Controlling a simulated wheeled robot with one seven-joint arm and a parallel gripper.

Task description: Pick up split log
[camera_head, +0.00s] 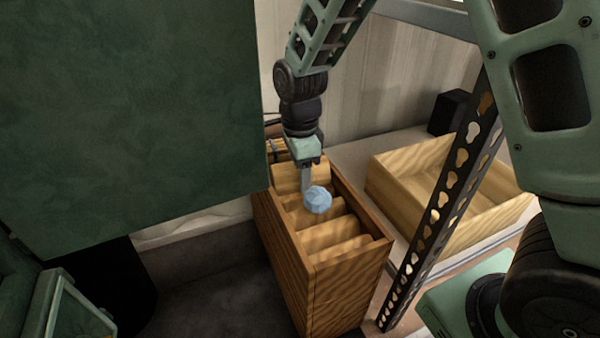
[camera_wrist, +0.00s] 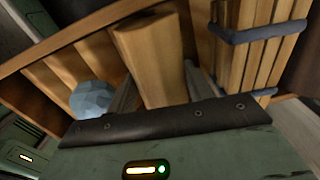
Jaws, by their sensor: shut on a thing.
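My gripper (camera_head: 306,187) reaches down into a brown wooden crate (camera_head: 283,250). In the wrist view my gripper (camera_wrist: 158,90) has one finger on each side of a light-brown split log (camera_wrist: 155,50) and is shut on it. In the head view the held split log (camera_head: 286,178) shows partly behind the fingers, within the crate. Several other split logs (camera_head: 340,249) lie across the crate in a row. I cannot tell whether the held log touches the crate or its neighbours.
A faceted pale-blue ball (camera_head: 318,200) sits on the logs beside my gripper. A strapped bundle of slats (camera_wrist: 232,65) is at one end of the crate. An open pale wooden box (camera_head: 393,203), a perforated metal post (camera_head: 433,222) and a dark green panel (camera_head: 130,120) stand nearby.

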